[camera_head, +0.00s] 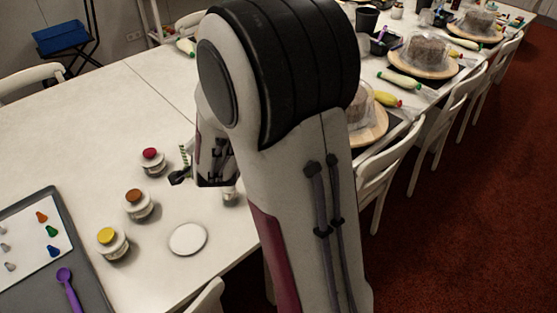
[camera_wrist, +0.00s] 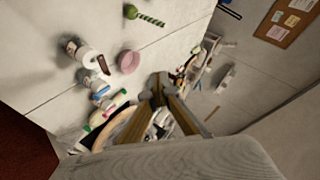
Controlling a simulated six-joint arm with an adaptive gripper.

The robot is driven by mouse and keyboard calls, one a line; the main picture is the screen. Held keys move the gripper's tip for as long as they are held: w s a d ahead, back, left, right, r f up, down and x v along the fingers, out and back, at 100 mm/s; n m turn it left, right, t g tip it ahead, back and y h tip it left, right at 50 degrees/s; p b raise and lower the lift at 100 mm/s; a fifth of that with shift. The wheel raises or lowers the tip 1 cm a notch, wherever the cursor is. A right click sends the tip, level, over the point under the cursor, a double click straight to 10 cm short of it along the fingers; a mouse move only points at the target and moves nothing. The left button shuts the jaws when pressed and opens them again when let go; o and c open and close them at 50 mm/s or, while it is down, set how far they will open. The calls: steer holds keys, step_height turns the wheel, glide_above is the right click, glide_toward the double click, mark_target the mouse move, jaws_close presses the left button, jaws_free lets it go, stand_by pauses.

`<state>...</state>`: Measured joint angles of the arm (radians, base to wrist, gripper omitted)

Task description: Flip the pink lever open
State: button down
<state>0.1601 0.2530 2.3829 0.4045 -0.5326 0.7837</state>
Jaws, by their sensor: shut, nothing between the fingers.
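No lever can be made out for certain. In the wrist view a pink round object (camera_wrist: 129,61) lies on the white table, beyond and left of my gripper (camera_wrist: 160,82). A white jar-like object with a dark brown strip (camera_wrist: 93,61) lies to its left. My gripper's fingers are together and empty, apart from the pink object. In the head view my gripper (camera_head: 180,178) is small and dark over the table, right of the red-topped jar (camera_head: 151,160). My arm hides much of the table behind it.
An orange-topped jar (camera_head: 138,204), a yellow-topped jar (camera_head: 112,242) and a white disc (camera_head: 188,239) stand on the near table. A grey tray (camera_head: 84,268) is at left. Cakes under clear covers and several chairs are at right. A green striped object (camera_wrist: 148,18) lies farther off.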

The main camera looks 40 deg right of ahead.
steer(key=s+d+f+m+g+h, duration=0.1)
steer(key=d+f+m+h, duration=0.5)
steer(key=d+f+m, duration=0.35)
steer(key=s+d+f+m+g+h, duration=0.1)
steer(key=s+d+f+m+h, duration=0.1)
steer(key=s+f+m+h, duration=0.3)
steer(key=shift+s+d+f+g, duration=0.15)
steer(key=shift+s+f+g, duration=0.25)
steer(key=shift+s, duration=1.45)
steer(key=shift+f, duration=0.1)
steer(key=shift+d, duration=0.15)
steer(key=x, duration=0.9)
steer(key=shift+w+d, duration=0.25)
steer(key=shift+d, duration=0.05)
